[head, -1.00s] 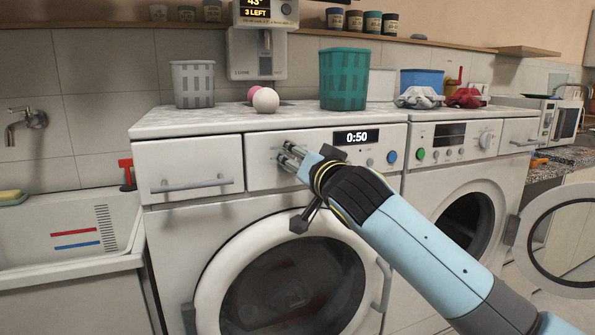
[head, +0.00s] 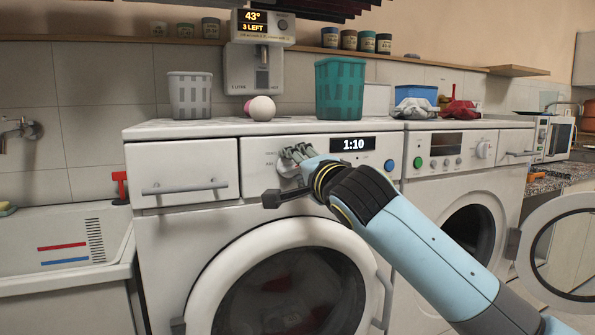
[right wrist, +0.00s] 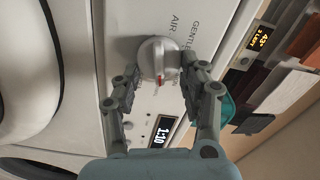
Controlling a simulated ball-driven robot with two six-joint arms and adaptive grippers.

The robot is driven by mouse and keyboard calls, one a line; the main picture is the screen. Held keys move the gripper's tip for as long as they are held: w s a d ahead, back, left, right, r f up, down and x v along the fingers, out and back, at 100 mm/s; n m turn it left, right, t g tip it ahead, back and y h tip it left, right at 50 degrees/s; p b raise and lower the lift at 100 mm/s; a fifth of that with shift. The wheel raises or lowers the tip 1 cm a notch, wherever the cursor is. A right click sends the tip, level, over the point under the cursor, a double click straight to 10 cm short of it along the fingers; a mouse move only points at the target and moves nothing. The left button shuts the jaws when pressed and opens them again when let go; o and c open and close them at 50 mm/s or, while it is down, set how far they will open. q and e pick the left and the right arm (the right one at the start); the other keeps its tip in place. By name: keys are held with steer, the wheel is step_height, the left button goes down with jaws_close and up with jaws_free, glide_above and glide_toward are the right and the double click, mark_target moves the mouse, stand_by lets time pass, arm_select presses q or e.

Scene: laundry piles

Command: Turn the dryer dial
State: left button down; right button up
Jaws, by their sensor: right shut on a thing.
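The dial (right wrist: 155,60) is a round silver knob with a red mark, on a white panel lettered GENTLE and AIR in the right wrist view. My right gripper (head: 290,155) is shut on it, one finger on each side, and mostly hides it in the head view. The right gripper (right wrist: 160,88) also shows in the wrist view. The front-loading machine (head: 205,225) with this dial has a display (head: 352,144) reading 1:10 and a closed round door (head: 225,270). My left gripper is not in view.
A second machine (head: 415,205) stands to the right, with its own knob (head: 483,149) and an open door (head: 562,250). A sink (head: 65,250) is at left.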

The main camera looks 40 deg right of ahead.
steer(key=shift+f+m, duration=0.1)
steer(key=shift+m, duration=0.3)
steer(key=o, duration=1.1)
steer(key=shift+d, duration=0.1)
steer(key=v, duration=1.2)
steer(key=shift+f, duration=0.1)
